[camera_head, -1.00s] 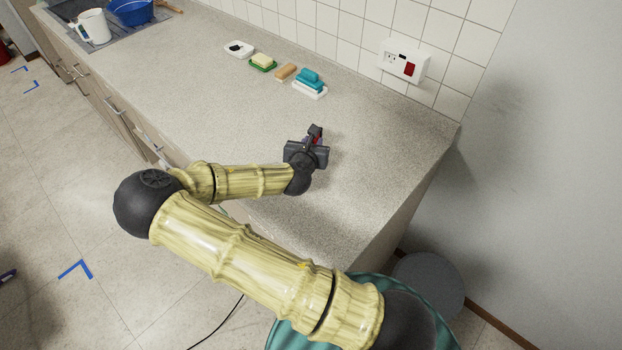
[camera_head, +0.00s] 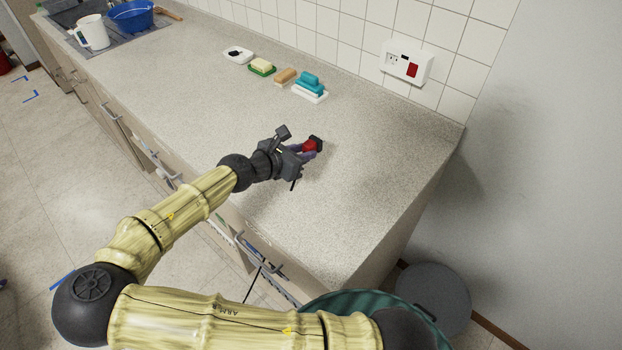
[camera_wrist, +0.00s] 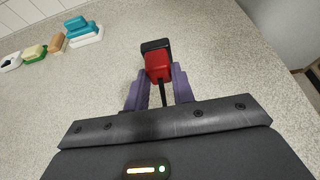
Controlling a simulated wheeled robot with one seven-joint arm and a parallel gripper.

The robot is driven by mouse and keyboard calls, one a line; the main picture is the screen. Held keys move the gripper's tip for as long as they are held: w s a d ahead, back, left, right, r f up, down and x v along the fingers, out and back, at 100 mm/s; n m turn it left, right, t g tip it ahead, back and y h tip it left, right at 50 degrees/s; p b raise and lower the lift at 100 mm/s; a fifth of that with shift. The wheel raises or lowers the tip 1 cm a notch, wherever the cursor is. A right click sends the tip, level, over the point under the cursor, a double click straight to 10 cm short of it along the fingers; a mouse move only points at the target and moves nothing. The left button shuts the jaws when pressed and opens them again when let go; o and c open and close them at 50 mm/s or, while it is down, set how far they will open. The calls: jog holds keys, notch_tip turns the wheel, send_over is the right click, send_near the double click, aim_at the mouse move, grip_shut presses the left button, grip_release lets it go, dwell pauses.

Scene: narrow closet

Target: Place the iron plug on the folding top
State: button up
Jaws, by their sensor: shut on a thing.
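The iron plug (camera_head: 313,144), red with a black end, is between the fingers of my gripper (camera_head: 305,153) over the right part of the speckled grey counter top (camera_head: 330,210). In the wrist view the plug (camera_wrist: 157,66) sits between the purple fingertips of my gripper (camera_wrist: 158,86), its black end pointing away. A thin dark cord runs back from it between the fingers. I cannot tell whether the plug touches the counter. No separate folding top stands out from the counter.
Several soap pieces and dishes, including a blue soap on a white dish (camera_head: 309,86), line the counter's back. A white wall socket box (camera_head: 405,65) with a red switch is on the tiles. A white mug (camera_head: 92,32) and blue basin (camera_head: 130,16) stand far left. The counter's middle is clear.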

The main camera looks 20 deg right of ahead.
jog(key=shift+f, duration=0.15)
send_over(303, 185)
notch_tip(303, 185, down, 6)
jog(key=shift+f, duration=0.1)
jog(key=shift+f, duration=1.8)
jog(key=shift+f, duration=0.1)
jog(key=o, duration=0.9)
jog(key=v, duration=1.2)
jog(key=shift+b, duration=0.3)
